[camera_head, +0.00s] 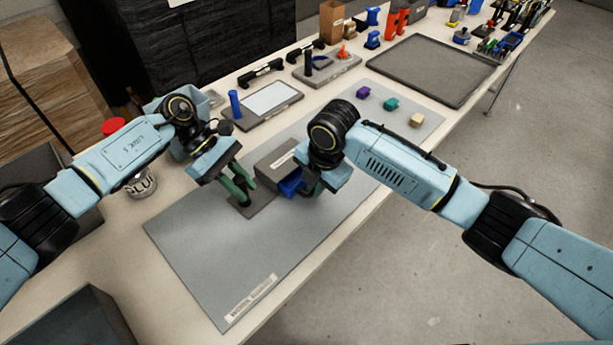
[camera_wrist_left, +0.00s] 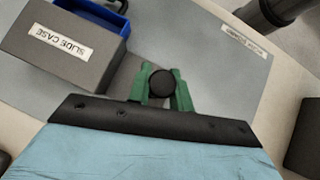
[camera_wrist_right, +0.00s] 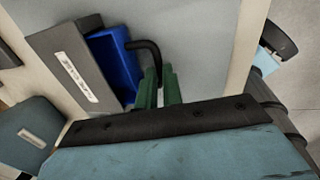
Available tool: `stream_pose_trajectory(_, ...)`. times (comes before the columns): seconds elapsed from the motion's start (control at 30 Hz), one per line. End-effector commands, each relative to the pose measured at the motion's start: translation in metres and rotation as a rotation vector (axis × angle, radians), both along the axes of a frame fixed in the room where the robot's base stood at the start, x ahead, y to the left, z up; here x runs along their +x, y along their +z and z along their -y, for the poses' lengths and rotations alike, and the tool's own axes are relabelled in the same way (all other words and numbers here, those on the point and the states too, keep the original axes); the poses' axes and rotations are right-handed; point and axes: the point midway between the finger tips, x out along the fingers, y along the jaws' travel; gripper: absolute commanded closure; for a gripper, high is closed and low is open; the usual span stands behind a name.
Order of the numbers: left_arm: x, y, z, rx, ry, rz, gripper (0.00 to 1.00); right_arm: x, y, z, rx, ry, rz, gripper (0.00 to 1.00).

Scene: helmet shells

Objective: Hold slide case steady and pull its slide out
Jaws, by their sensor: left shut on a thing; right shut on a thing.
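The slide case (camera_head: 274,160) is a grey box on the grey mat, and its label shows in the left wrist view (camera_wrist_left: 62,45). The blue slide (camera_head: 290,184) sticks partly out of its open side. The right wrist view shows the slide (camera_wrist_right: 120,62) with a bent black handle (camera_wrist_right: 145,45). My left gripper (camera_head: 242,190) is shut on a black round post (camera_wrist_left: 161,84) beside the case; the post stands on a dark plate. My right gripper (camera_wrist_right: 160,88) is shut on the slide's handle. In the head view its fingers are mostly hidden by its own wrist.
The grey mat (camera_head: 210,250) is clear at the front left. Purple, teal and beige blocks (camera_head: 390,104) lie on the mat farther back. A tray with a blue post (camera_head: 234,104) stands behind the case. An empty dark tray (camera_head: 430,70) lies at the back right.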

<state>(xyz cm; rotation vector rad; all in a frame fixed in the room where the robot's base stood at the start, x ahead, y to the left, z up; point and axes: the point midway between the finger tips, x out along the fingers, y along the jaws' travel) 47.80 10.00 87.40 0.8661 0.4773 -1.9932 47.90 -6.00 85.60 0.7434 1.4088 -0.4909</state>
Motion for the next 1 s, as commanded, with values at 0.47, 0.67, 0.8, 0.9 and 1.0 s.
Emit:
stream_pose_trajectory(0.47,0.0009,0.0000,-0.0014,0.002,0.003,0.002,1.00,-0.0133,0.0000,0.0125,-0.003,-0.001,-0.002,1.00)
stream_pose_trajectory(0.67,0.0006,0.0000,-0.0012,0.002,0.003,0.001,1.00,-0.0131,0.0000,0.0123,-0.002,-0.001,-0.001,0.69)
stream_pose_trajectory(0.8,0.0006,0.0000,-0.0011,0.002,0.001,0.001,1.00,-0.0130,0.0001,0.0121,-0.002,0.000,-0.001,0.69)
stream_pose_trajectory(0.9,0.0005,0.0000,-0.0010,0.002,0.001,0.001,1.00,-0.0130,0.0004,0.0121,-0.002,0.000,-0.001,0.69)
stream_pose_trajectory(1.0,0.0004,0.0000,-0.0008,0.002,0.001,0.001,1.00,-0.0130,0.0047,0.0124,-0.001,0.000,0.001,0.69)
